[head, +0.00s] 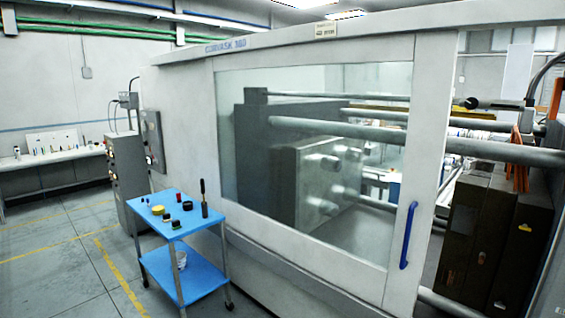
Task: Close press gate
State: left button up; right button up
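The press gate (425,130) is a large pale grey sliding panel with a clear window (310,150) on the front of the moulding press. Its blue vertical handle (408,236) is on the right part of the frame, low down. Right of the gate's edge the press is uncovered, with grey tie bars (500,151) and dark blocks (495,235) in plain sight. Through the window I see a metal platen (318,175) with round fittings. Neither of my grippers is in view, and nothing touches the handle.
A blue two-tier cart (177,214) with tape rolls and small items stands close to the press front at left. A grey control cabinet (128,180) is behind it. A white bench (50,158) lines the far left wall. Floor left of the cart is clear.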

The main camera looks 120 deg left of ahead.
aim_at(394, 290)
jog(key=u, duration=3.85)
